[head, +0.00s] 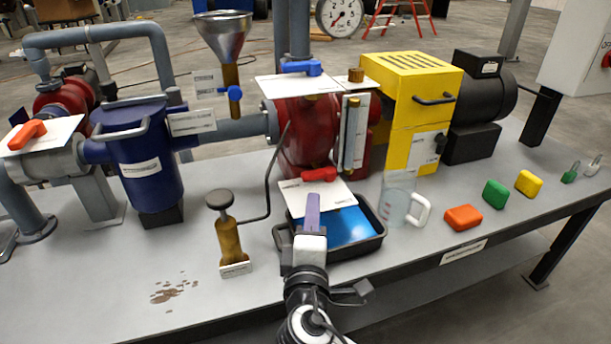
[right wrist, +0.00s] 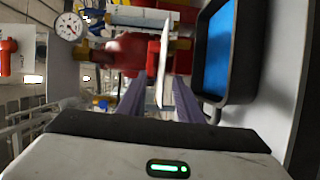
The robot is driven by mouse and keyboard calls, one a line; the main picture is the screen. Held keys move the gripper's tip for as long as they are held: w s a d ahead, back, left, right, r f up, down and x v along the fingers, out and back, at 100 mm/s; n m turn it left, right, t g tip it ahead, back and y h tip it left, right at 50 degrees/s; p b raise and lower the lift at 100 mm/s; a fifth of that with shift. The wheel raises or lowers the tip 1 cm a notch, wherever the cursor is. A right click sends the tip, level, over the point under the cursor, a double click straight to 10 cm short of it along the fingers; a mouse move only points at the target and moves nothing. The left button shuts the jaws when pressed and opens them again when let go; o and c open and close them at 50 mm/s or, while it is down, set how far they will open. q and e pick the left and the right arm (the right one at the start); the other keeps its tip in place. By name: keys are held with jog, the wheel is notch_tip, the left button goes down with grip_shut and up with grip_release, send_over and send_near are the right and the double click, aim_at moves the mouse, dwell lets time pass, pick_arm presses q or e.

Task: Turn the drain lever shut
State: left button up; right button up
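The red drain lever (head: 319,174) sits low on the front of the red pump body (head: 305,130), above a white card (head: 325,197). My right gripper (head: 313,205) points at it from the front, over the black tray (head: 376,243), with its fingers over the card and just short of the lever. In the right wrist view its two purple fingers (right wrist: 158,98) stand apart, with the card (right wrist: 164,65) edge-on between them. My left gripper is not in view.
Blue liquid (head: 348,227) lies in the tray. A clear jug (head: 398,196) stands right of it. A brass hand pump (head: 231,240) with a bent black pipe stands left.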

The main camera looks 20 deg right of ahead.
aim_at(313, 178)
jog(key=x, duration=0.3)
jog(key=r+b+x, duration=0.1)
jog(key=x, duration=0.3)
jog(key=r+x, duration=0.1)
jog(key=x, duration=0.3)
jog(key=shift+w+a, duration=0.15)
jog(key=shift+w, duration=0.05)
jog(key=shift+t, duration=0.3)
grip_shut()
